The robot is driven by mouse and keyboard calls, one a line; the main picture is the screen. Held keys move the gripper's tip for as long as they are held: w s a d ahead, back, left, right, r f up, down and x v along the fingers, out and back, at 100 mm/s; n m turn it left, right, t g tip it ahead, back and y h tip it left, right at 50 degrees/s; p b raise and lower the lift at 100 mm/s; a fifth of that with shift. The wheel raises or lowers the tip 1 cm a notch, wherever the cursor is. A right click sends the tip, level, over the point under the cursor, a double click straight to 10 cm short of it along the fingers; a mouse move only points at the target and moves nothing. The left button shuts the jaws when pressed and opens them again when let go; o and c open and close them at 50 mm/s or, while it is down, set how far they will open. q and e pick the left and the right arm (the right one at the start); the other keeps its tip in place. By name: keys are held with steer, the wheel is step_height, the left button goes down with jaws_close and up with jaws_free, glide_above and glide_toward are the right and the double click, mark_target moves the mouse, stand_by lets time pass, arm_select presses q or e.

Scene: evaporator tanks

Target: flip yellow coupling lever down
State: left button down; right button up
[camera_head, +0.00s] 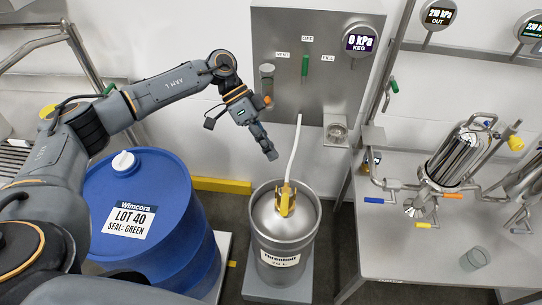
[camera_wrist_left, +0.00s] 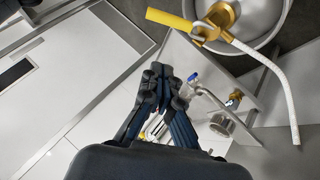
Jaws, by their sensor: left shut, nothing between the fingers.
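The steel keg (camera_head: 268,222) stands on a low grey platform. A coupling with a yellow lever (camera_head: 286,203) sits on its top, and a white hose (camera_head: 294,150) rises from it to the wall panel. In the left wrist view the yellow lever (camera_wrist_left: 170,19) sticks out to the left of the brass coupling (camera_wrist_left: 217,20), at the top of the picture. My left gripper (camera_head: 271,154) is shut and empty, above and behind the keg, apart from the lever. In the left wrist view its fingers (camera_wrist_left: 164,75) are together below the lever. My right gripper is out of view.
A blue drum (camera_head: 180,245) labelled Lot 40 stands left of the keg. The steel wall panel (camera_head: 310,60) with a green lever and a 0 kPa keg gauge (camera_head: 360,41) is behind. A steel table (camera_head: 440,240) with pipework and a glass is on the right.

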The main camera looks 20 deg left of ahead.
mark_target(285, 201)
arm_select(q)
steer(key=p+x, duration=0.1)
steer(key=x, duration=0.6)
steer(key=shift+d, duration=0.25)
steer(key=s+f, duration=0.1)
steer(key=f, duration=0.2)
steer(key=shift+s+p, duration=0.4)
steer(key=shift+s+f, duration=0.25)
steer(key=shift+f, duration=0.2)
